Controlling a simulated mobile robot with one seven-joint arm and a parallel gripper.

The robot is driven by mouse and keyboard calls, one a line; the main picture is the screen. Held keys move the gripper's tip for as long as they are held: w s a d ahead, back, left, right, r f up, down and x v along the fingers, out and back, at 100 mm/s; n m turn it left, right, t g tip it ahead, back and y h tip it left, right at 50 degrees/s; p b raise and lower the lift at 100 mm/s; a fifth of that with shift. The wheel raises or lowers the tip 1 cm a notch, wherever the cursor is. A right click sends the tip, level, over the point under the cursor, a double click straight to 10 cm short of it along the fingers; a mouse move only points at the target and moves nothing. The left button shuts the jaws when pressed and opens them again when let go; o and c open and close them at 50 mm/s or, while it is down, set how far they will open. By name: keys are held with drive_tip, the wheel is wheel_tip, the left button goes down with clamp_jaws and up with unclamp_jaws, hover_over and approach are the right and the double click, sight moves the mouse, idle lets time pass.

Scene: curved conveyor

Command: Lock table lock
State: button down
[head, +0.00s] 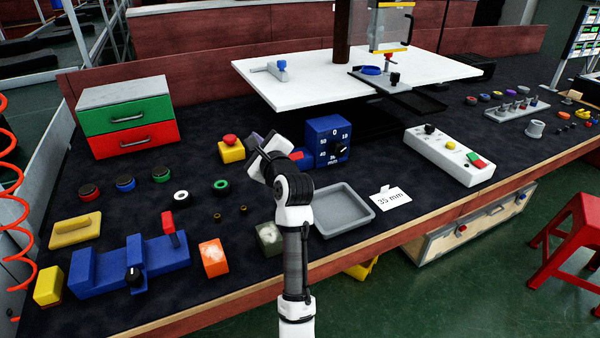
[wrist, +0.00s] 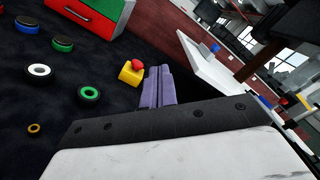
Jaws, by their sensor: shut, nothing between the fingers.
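The white table plate (head: 300,88) stands raised at the back of the dark bench. A small grey lock-like piece with a blue part (head: 280,68) sits on its left end. I cannot tell for sure that this is the table lock. My gripper (head: 272,140) is left of the blue dial box, in front of the white table and apart from it. In the wrist view its purple fingers (wrist: 156,88) are together and hold nothing. The white table (wrist: 215,85) also shows there, beyond the fingers to the right.
A yellow box with a red button (head: 231,148) stands just left of my gripper. The blue dial box (head: 328,140) is close on its right. A blue fixture with a red lever (head: 130,265), a grey tray (head: 343,210) and a white control box (head: 450,155) also stand on the bench.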

sight(291, 156)
drive_tip(key=d+f+m+g, duration=0.1)
drive_tip(key=d+f+m, duration=0.2)
drive_tip(key=d+f, duration=0.1)
drive_tip(key=d+f+m+h+b, duration=0.1)
drive_tip(key=d+f+m, duration=0.2)
drive_tip(key=d+f, duration=0.1)
drive_tip(key=d+f+m+g, duration=0.1)
drive_tip(key=d+f+m, duration=0.2)
drive_tip(key=d, duration=0.3)
drive_tip(key=shift+w+d+f+g+h, duration=0.15)
drive_tip(key=shift+d+f+g+h, duration=0.2)
drive_tip(key=shift+f, duration=0.1)
drive_tip(key=shift+d+f+m, duration=0.2)
drive_tip(key=shift+d+m, duration=0.1)
drive_tip(key=x, duration=1)
drive_tip(key=shift+r+p, duration=0.2)
drive_tip(key=shift+p, duration=0.15)
drive_tip(key=shift+r+p, duration=0.2)
drive_tip(key=shift+p, duration=0.25)
drive_tip(key=shift+g, duration=0.25)
